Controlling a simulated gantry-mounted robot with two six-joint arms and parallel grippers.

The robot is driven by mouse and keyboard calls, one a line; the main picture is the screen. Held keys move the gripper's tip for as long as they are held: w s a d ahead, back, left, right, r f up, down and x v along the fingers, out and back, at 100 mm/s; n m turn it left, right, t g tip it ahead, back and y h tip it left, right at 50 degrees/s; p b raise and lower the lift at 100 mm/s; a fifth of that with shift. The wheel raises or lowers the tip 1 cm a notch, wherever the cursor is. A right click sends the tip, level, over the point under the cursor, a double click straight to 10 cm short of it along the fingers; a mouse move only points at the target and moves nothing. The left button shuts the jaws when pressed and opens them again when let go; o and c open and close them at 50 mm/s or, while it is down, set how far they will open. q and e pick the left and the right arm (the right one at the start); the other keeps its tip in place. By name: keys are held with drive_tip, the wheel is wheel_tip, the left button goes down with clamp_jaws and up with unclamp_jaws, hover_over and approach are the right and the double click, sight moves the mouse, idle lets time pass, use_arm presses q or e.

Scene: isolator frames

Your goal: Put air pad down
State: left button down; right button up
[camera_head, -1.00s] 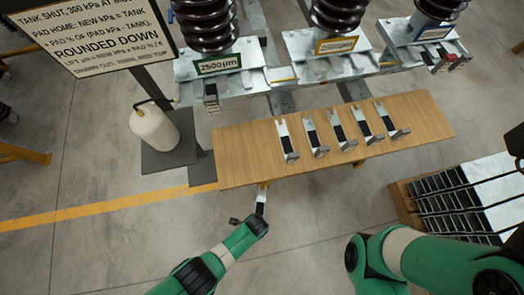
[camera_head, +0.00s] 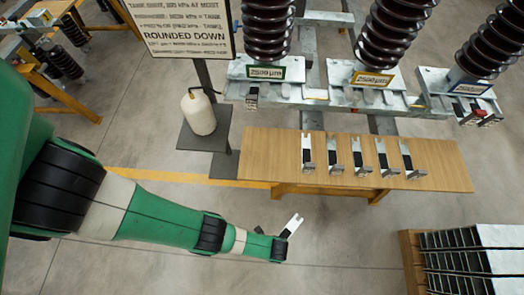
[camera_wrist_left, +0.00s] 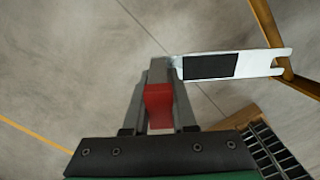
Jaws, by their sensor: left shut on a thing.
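My left gripper (camera_head: 284,238) is shut on an air pad (camera_head: 294,224), a flat silver plate with a black patch and a forked end. In the left wrist view the gripper (camera_wrist_left: 163,70) grips the air pad (camera_wrist_left: 255,63) near its plain end, and the fork points right. The held pad is in the air, in front of the wooden bench (camera_head: 440,176) in the head view, apart from it. Several similar pads (camera_head: 307,145) stand in a row on the bench. My right gripper is out of view.
Behind the bench stand brown ribbed insulators (camera_head: 386,40) on pale bases with labels. A white tank (camera_head: 198,114) stands on a dark stand at left, near a sign (camera_head: 190,35). A crate of black-and-silver slats (camera_head: 410,250) is at lower right.

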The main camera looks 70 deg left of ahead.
use_arm(q)
drive_tip(key=s+a+r+n+p, duration=0.2)
drive_tip(key=a+r+p, duration=0.1)
drive_tip(key=r+p, duration=0.5)
drive_tip(key=s+a+r+n+p, duration=0.2)
drive_tip(key=a+r+n+p, duration=0.1)
drive_tip(key=r+p, duration=0.6)
drive_tip(key=s+a+r+n+p, duration=0.2)
drive_tip(key=a+r+p, duration=0.3)
drive_tip(key=r+p, duration=0.4)
drive_tip(key=shift+s+n+p, duration=0.2)
drive_tip(key=shift+n+p, duration=0.2)
drive_tip(key=shift+p, duration=0.25)
drive_tip(key=w+a+f+b, duration=0.2)
drive_tip(key=a+f+b, duration=0.4)
drive_tip(key=b, duration=0.1)
drive_tip(key=w+a+f+b, duration=0.3)
drive_tip(key=a+f+b, duration=0.3)
drive_tip(key=f+b, duration=0.1)
drive_tip(key=shift+w+a+b, duration=0.25)
drive_tip(key=shift+a+b, duration=0.1)
drive_tip(key=c, duration=0.7)
unclamp_jaws()
drive_tip(key=shift+f, duration=0.1)
